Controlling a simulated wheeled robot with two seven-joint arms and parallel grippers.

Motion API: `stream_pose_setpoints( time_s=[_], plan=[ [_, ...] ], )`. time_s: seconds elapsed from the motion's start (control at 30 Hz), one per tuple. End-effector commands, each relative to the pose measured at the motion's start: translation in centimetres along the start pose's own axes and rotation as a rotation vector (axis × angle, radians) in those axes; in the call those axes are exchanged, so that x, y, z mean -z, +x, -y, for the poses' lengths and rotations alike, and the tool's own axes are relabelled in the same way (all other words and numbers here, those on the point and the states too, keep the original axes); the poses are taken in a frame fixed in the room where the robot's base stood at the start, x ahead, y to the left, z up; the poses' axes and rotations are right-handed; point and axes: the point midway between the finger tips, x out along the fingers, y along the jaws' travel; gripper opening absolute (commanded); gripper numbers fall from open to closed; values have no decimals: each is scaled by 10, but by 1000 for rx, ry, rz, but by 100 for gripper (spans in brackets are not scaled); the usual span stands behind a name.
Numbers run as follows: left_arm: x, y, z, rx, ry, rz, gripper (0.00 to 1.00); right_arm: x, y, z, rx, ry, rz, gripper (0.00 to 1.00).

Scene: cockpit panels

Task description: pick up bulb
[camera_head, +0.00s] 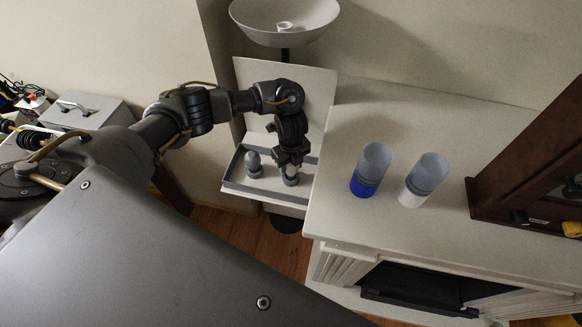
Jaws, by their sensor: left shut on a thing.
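A tray (236,187) with a raised rim holds two grey bulbs. One bulb (254,163) stands free in the left part of the tray. My left gripper (289,168) points down into the right part of the tray and is shut on the other bulb (291,178). The fingers hide the upper part of that bulb. I cannot tell whether it is touching the tray floor. My right gripper is not in the view.
A lamp with a wide bowl shade (285,38) stands behind the tray. The mantel (330,215) to the right carries a blue-based cup (363,186) and a white-based cup (412,197). A dark wooden cabinet (520,180) stands at the far right.

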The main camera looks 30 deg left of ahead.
Motion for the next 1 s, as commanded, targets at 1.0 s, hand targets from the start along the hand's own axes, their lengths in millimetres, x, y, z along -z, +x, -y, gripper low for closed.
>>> stream_pose_setpoints(
  time_s=[1.0],
  plan=[
    [12, -136, 24, 7, -376, 5, 24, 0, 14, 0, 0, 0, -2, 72]
  ],
)
